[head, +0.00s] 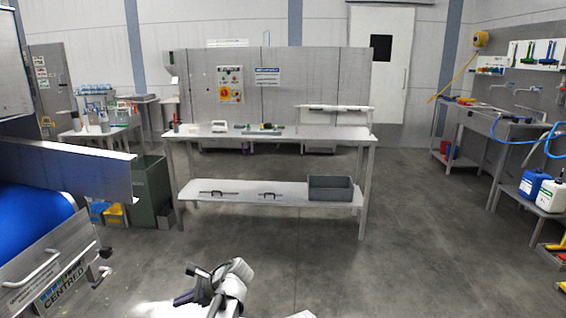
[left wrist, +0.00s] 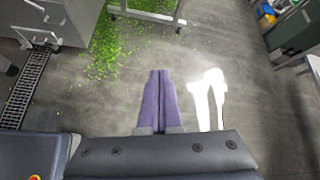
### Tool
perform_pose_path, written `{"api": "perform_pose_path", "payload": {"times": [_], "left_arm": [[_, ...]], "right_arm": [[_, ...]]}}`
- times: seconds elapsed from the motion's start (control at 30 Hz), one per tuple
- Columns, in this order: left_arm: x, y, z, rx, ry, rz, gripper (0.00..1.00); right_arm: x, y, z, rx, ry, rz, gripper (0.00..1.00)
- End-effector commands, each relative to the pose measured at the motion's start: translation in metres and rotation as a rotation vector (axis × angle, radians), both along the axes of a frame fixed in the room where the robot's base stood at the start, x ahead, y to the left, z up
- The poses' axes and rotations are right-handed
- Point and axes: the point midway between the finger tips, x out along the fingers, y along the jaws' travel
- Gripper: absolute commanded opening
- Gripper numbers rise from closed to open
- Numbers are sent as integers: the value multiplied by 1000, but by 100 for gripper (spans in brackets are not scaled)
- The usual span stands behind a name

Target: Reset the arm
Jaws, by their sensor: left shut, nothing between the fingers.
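My left gripper (head: 188,284) shows at the bottom of the head view, low in front of the workbench and apart from everything. In the left wrist view its two purple fingers (left wrist: 159,100) lie together, shut and empty, above the grey floor. A bright white, overexposed shape (left wrist: 207,98) shows beside the fingers; I cannot tell what it is. My right gripper is not in the head view.
A steel workbench (head: 272,133) with a lower shelf and a grey bin (head: 331,194) stands ahead. A machine with a blue belt (head: 32,232) is on the left. White and blue jugs (head: 536,184) stand at right. Green scraps (left wrist: 112,55) litter the floor. The centre-right floor is clear.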

Motion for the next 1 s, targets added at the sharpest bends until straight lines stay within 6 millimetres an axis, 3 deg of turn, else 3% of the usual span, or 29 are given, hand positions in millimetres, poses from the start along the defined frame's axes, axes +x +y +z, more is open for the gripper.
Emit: {"api": "perform_pose_path", "payload": {"times": [0.03, 0.27, 0.6, 0.8, 1.0], "left_arm": [[-8, -8, 10, -33, -26, 18, 0], [-41, -53, 27, -226, -172, 155, 0], [-138, -168, 84, -651, -372, 630, 0], [-179, -212, 107, -771, -389, 866, 0], [-192, -227, 111, -801, -387, 957, 0]], "right_arm": [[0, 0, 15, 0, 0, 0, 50], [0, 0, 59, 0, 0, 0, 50], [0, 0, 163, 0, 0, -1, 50], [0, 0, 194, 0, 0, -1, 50], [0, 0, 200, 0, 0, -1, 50]]}}
